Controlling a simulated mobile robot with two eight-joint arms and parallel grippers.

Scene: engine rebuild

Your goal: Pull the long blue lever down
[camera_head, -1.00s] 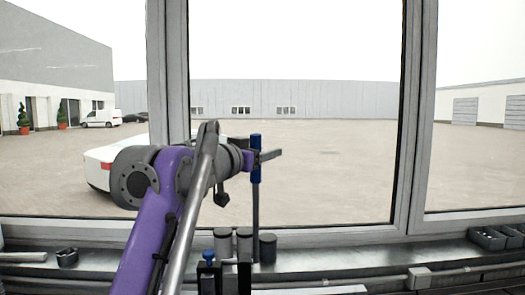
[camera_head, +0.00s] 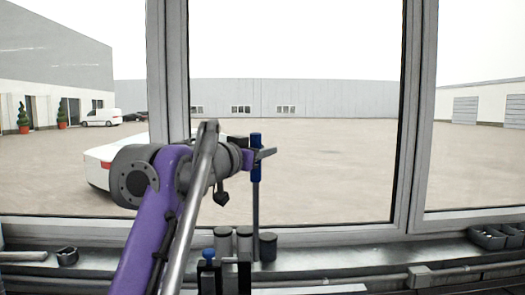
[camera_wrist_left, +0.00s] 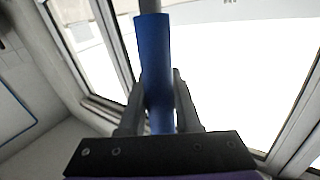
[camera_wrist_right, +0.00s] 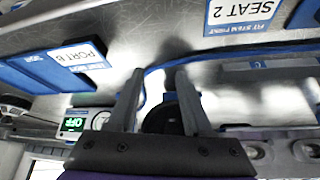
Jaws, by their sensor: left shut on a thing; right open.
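The long blue lever (camera_head: 256,196) stands upright in front of the window in the head view, with a thick blue grip at its top and a thin dark shaft below. My left gripper (camera_head: 262,155) is shut around the grip. In the left wrist view the blue grip (camera_wrist_left: 152,50) runs between the two fingers of my left gripper (camera_wrist_left: 158,85). My right gripper (camera_wrist_right: 156,75) shows only in the right wrist view; its fingers are apart with nothing held between them. The lever's lower end is partly hidden behind parts on the bench.
Several grey canisters (camera_head: 268,247) stand on the sill close to the lever's foot. A blue-knobbed fixture (camera_head: 208,255) is beside them. Grey trays (camera_head: 487,237) sit at far right.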

